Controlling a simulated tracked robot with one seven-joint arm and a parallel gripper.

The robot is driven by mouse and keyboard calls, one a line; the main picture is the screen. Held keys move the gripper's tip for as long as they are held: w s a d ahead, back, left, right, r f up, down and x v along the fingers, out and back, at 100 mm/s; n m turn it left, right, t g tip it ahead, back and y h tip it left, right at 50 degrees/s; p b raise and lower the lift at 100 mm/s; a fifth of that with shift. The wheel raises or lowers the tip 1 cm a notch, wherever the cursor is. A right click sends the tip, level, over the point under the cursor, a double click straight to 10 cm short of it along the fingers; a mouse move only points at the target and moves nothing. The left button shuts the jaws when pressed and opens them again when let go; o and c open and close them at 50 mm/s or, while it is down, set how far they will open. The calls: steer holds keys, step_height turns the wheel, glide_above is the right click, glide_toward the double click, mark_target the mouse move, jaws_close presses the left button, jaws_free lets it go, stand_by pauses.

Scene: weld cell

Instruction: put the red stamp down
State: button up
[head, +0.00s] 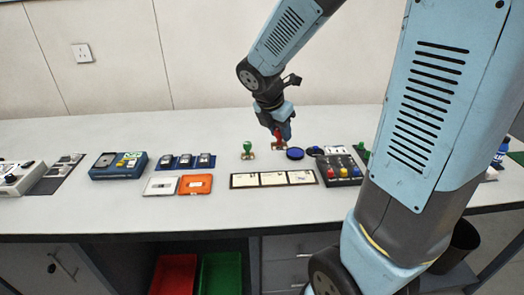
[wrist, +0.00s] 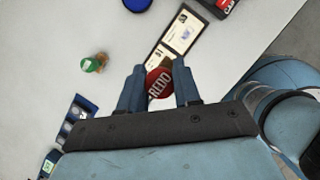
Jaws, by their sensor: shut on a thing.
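My gripper (head: 283,129) is shut on the red stamp (head: 278,136), which has a red handle and a brown base. In the wrist view the stamp's round red top (wrist: 159,85), lettered REDO, sits between the two blue fingers. I cannot tell whether its base touches the table. A green-handled stamp (head: 248,149) stands to its left in the head view and also shows in the wrist view (wrist: 92,63). A round blue ink pad (head: 295,154) is just to its right. A dark-framed strip of cards (head: 272,179) lies in front of it.
A second dark blue pad (head: 315,151) and a black tray with coloured items (head: 339,171) are to the right. An orange case (head: 195,184), a white case (head: 160,186), several blue-based devices (head: 185,161) and a blue machine (head: 118,165) are to the left. The table's back is clear.

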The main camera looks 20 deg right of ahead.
steer(key=w+f, duration=0.3)
steer(key=w, duration=0.1)
steer(key=w+f, duration=0.3)
steer(key=w, duration=0.2)
steer(key=w+d+f, duration=0.1)
steer(key=w+f, duration=0.2)
steer(key=w, duration=0.1)
steer(key=shift+w+f, duration=0.45)
steer(key=shift+f, duration=0.15)
step_height(320, 180, down, 3)
steer(key=shift+r, duration=0.1)
steer(key=o, duration=0.9)
steer(key=shift+c, duration=0.2)
